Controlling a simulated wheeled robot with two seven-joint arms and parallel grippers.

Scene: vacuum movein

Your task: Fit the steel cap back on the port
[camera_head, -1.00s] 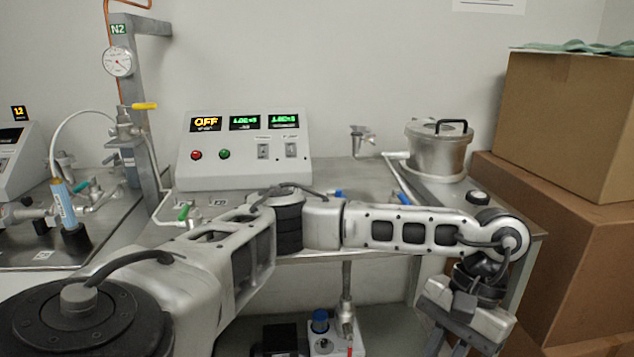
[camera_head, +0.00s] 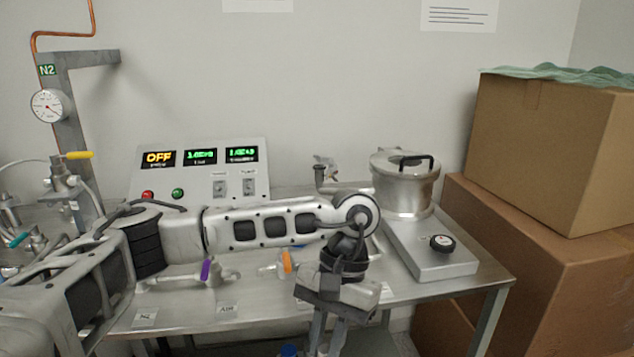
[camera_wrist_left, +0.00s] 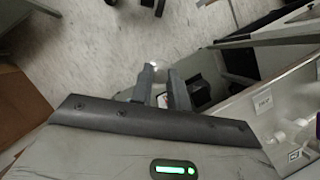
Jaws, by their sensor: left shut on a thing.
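My left gripper (camera_head: 329,345) hangs fingers down in front of the bench's front edge, with its tips cut off by the bottom of the head view. In the left wrist view its two fingers (camera_wrist_left: 164,78) stand close together with a narrow gap. A small pale bright bit, likely the steel cap (camera_wrist_left: 153,66), shows at the fingertips, and its shape is too small to tell. An upright pipe stub with an open-looking flange, possibly the port (camera_head: 325,170), stands at the back of the bench, left of the steel chamber (camera_head: 404,190). My right gripper is not in view.
The steel bench (camera_head: 260,312) carries a control box (camera_head: 215,178), a purple-handled valve (camera_head: 205,270) and an orange-handled fitting (camera_head: 287,261). A black knob (camera_head: 442,243) sits on the chamber's base. Stacked cardboard boxes (camera_head: 545,150) block the right side.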

